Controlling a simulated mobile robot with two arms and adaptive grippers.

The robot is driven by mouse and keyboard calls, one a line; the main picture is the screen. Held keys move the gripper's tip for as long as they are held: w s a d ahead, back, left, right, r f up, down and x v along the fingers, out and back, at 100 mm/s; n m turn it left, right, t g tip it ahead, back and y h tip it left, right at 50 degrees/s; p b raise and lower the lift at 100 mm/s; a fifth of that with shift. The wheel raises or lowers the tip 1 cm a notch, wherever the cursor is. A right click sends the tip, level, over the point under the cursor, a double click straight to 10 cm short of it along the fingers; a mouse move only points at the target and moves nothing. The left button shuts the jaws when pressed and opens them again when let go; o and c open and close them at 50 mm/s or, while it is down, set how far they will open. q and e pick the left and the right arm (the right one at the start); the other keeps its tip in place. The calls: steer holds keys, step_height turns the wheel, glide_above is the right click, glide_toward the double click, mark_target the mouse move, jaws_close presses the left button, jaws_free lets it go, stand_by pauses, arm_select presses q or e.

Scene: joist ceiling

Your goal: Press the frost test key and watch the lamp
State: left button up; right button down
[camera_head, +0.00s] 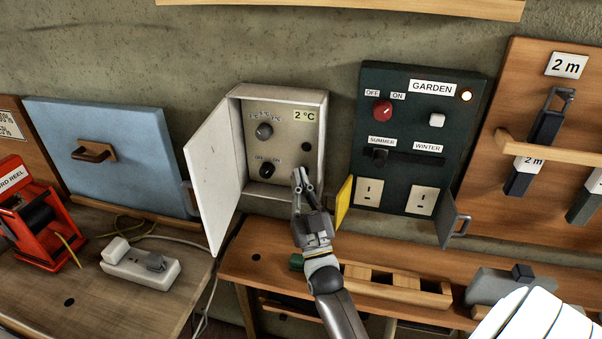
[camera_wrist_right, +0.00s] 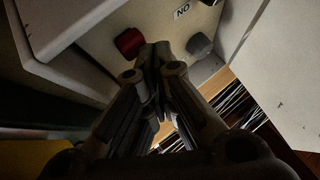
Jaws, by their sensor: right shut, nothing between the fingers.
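The frost box (camera_head: 237,95) is a pale wall cabinet with its door (camera_head: 210,180) swung open to the left. Its panel carries a "2 °C" label (camera_head: 305,115), two dark knobs (camera_head: 264,131) (camera_head: 267,172) and a small round dark lamp (camera_head: 306,147), which looks unlit. A red key (camera_wrist_right: 129,42) shows in the right wrist view, close beside my fingertips; in the head view my gripper hides it. My right gripper (camera_head: 299,172) is shut and empty at the panel's lower right. I cannot tell whether the tips touch the key. My left gripper is out of view.
Below is a wooden shelf (camera_head: 250,257) with a divided tray (camera_head: 400,289). A red cord reel (camera_head: 40,220) stands left.

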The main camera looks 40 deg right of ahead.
steer(key=shift+s+d+r, duration=0.2)
steer(key=shift+d+r, duration=0.1)
steer(key=shift+s+a+p, duration=0.15)
steer(key=shift+s+p, duration=0.25)
steer(key=shift+s, duration=0.4)
steer(key=s+a+p, duration=0.1)
steer(key=s+a, duration=0.2)
steer(key=a, duration=0.2)
steer(key=shift+s+f+p, duration=0.2)
steer(key=shift+s+p, duration=0.15)
steer(key=shift+s, duration=0.05)
steer(key=shift+w+f, duration=0.1)
